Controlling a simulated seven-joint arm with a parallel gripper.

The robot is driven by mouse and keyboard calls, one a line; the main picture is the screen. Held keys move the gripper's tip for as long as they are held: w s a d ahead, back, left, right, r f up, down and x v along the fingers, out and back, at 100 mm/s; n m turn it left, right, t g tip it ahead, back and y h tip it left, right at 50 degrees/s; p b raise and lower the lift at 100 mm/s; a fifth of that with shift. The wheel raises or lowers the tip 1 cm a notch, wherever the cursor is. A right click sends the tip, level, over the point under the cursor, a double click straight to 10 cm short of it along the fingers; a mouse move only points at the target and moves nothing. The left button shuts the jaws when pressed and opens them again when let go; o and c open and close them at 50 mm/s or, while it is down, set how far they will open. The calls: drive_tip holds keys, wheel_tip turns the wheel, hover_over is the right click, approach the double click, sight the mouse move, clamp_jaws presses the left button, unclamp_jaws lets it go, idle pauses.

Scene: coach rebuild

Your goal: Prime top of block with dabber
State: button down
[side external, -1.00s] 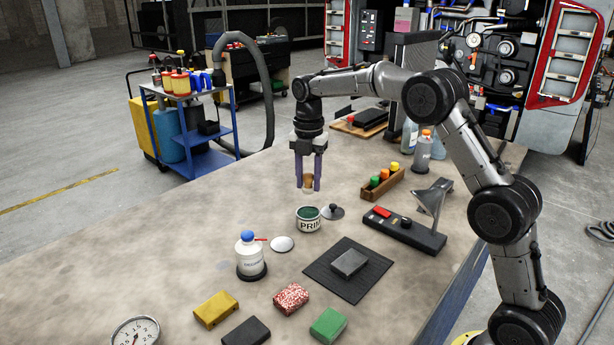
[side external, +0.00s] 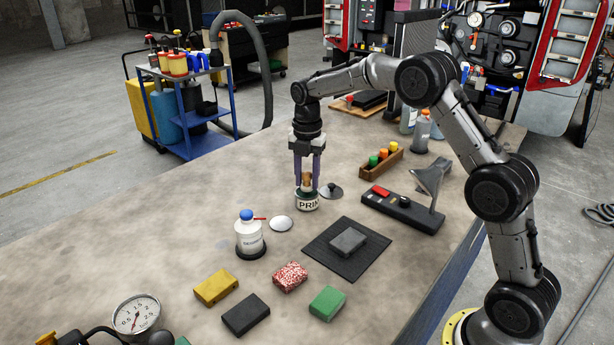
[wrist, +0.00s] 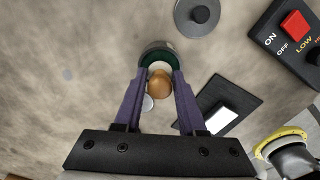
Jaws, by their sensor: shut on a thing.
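My gripper (side external: 307,178) is shut on the dabber (side external: 307,181), which has a tan, rounded wooden handle. The dabber (wrist: 159,84) also shows between the purple fingers in the wrist view. It is upright at the mouth of the open primer tin (side external: 306,203), with its lower end inside the rim; its tip is hidden. The tin (wrist: 158,47) holds dark green primer. The grey block (side external: 348,241) lies on a dark mat (side external: 322,255) to the right and nearer the camera. The block's top (wrist: 222,121) looks bright white in the wrist view.
The tin's lid (side external: 331,191) lies just right of it. A white degreaser bottle (side external: 249,236) and a pale disc (side external: 281,223) stand front left. Yellow (side external: 216,287), red-speckled (side external: 290,277), black and green pads lie in front.

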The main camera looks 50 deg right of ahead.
sight(307, 173)
drive_tip(key=shift+f, duration=0.55)
idle(1.3)
drive_tip(key=shift+r, duration=3.55)
